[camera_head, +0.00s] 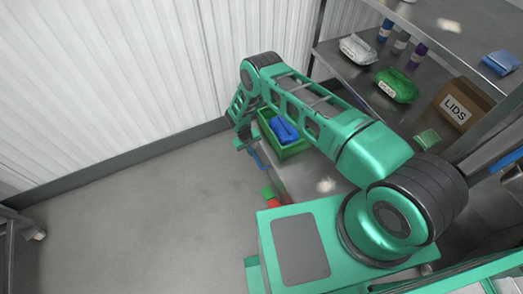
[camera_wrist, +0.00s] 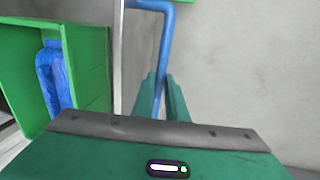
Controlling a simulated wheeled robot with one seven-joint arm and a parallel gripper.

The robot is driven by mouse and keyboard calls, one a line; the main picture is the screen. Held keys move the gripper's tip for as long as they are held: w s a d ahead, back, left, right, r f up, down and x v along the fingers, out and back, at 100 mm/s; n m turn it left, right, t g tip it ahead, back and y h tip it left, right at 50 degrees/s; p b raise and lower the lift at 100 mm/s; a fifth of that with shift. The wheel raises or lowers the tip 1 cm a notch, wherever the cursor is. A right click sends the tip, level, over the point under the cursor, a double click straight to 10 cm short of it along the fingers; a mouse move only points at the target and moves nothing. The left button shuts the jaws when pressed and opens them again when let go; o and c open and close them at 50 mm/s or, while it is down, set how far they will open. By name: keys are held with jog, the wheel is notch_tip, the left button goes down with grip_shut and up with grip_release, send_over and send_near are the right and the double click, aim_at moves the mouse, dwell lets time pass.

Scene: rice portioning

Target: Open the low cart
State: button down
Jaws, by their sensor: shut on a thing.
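The low cart (camera_head: 304,186) has a grey metal top and stands under and beside my arm, which hides much of it. A bent blue handle (camera_wrist: 166,35) runs down between the fingers of my gripper (camera_wrist: 163,98) in the wrist view. The gripper is shut on this blue handle. In the head view the handle (camera_head: 260,158) shows partly beside my gripper (camera_head: 243,143), at the cart's left side. How far the cart is open cannot be told.
A green bin (camera_head: 293,150) with blue packs (camera_head: 285,130) in it sits at the cart's far end, close to my gripper. A steel shelf (camera_head: 350,77) with bags, bottles and a LIDS box (camera_head: 460,110) stands at right. The floor (camera_head: 140,220) at left is clear.

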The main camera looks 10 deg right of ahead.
jog(key=shift+s+a, duration=0.15)
jog(key=shift+a, duration=0.65)
jog(key=shift+d, duration=0.1)
jog(key=c, duration=1.8)
grip_release()
jog(key=shift+o, duration=0.2)
notch_tip(320, 180, up, 10)
jog(key=a, duration=0.2)
jog(key=shift+s+r, duration=0.25)
